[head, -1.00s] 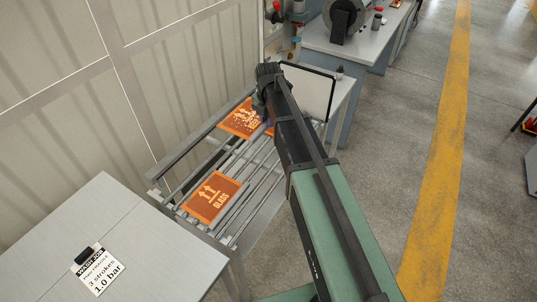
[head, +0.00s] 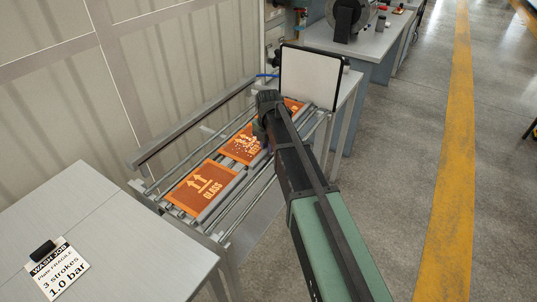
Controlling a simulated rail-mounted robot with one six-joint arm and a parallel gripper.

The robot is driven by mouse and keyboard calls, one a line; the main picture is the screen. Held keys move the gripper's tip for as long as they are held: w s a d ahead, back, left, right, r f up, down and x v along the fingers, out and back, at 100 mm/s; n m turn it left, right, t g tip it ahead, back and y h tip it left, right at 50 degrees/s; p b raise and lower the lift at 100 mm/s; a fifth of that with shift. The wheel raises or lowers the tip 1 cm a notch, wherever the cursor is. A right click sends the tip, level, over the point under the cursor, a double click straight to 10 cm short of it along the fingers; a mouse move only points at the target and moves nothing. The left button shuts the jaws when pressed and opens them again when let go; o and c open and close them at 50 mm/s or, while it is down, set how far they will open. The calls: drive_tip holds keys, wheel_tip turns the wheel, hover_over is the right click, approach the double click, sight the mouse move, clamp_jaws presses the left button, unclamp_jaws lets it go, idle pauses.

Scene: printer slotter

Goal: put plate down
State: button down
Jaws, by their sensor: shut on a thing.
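Three orange plates show along the rail rack (head: 137,160). The front plate (head: 201,188) lies flat on the rails, with white arrows and the word GLASS. The middle plate (head: 240,147) has similar print with white specks. The far plate (head: 293,105) is mostly hidden behind my arm. My gripper (head: 258,131) is at the right edge of the middle plate and shut on it; my arm largely hides the fingers. The middle plate is at or just above rail level, close behind the front plate. I cannot tell whether it touches the rails.
A grey table (head: 105,235) at the left holds a WASH JOB card (head: 57,268) reading 3 strokes, 1.0 bar. A black-edged white panel (head: 310,77) stands behind the rack. A workbench (head: 375,45) with equipment is farther back. The floor on the right is open.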

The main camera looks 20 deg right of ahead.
drive_tip(key=shift+p, duration=0.3)
drive_tip(key=shift+f+b, duration=0.25)
drive_tip(key=shift+b, duration=0.05)
drive_tip(key=c, duration=1)
unclamp_jaws()
drive_tip(key=shift+r, duration=0.1)
wheel_tip(320, 180, up, 13)
drive_tip(key=p, duration=1.3)
drive_tip(key=s+a+m, duration=0.1)
drive_tip(key=s+m, duration=0.6)
drive_tip(key=m, duration=0.1)
drive_tip(key=s+a+m, duration=0.2)
drive_tip(key=s+m, duration=0.6)
drive_tip(key=m, duration=0.1)
drive_tip(key=s+a+m, duration=0.2)
drive_tip(key=s+m, duration=0.6)
drive_tip(key=m, duration=0.1)
drive_tip(key=shift+s+f, duration=0.25)
drive_tip(key=shift+f, duration=0.05)
drive_tip(key=shift+f+b, duration=0.1)
drive_tip(key=shift+b, duration=0.2)
